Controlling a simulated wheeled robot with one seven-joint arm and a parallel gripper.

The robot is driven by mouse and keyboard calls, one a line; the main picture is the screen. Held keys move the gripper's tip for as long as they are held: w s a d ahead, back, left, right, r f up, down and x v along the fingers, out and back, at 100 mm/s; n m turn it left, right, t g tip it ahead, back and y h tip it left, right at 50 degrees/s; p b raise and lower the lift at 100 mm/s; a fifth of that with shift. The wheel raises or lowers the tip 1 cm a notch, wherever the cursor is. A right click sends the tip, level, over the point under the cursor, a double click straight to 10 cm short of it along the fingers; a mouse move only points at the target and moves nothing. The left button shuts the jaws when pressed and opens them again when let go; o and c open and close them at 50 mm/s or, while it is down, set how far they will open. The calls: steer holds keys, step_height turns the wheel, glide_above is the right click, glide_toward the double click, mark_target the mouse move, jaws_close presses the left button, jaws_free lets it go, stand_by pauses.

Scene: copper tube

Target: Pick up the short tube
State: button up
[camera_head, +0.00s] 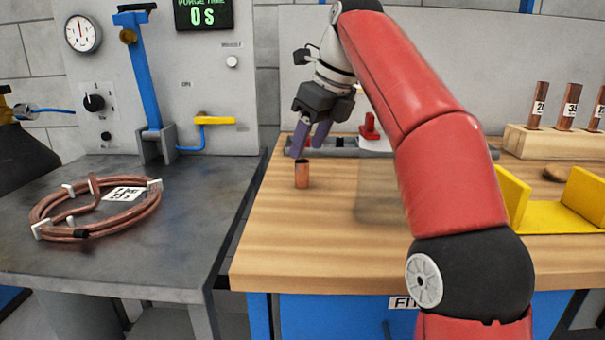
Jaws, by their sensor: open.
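The short tube (302,175) is a small copper cylinder standing upright on the wooden bench top, near its left side. My gripper (309,143) is open, with its two purple-grey fingers pointing down. It is above and slightly behind the tube in the picture. The left finger's tip appears close to the tube's top rim, and I cannot tell whether it touches. The right finger is to the right of the tube and higher up. Nothing shows between the fingers.
A copper coil (97,207) lies on the grey table (150,262) at left. A grey rail with a red clamp (369,127) is behind the tube. A wooden rack (540,143) holds labelled tubes, and a yellow holder (555,208) is at right. The wooden bench (300,235) is clear in front.

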mark_target(302, 161)
steer(key=shift+s+x, duration=0.15)
steer(key=shift+x, duration=1.1)
steer(key=shift+s+x, duration=0.15)
steer(key=shift+x, duration=1.05)
steer(key=shift+f, duration=0.1)
steer(key=shift+c, duration=0.2)
steer(key=c, duration=1)
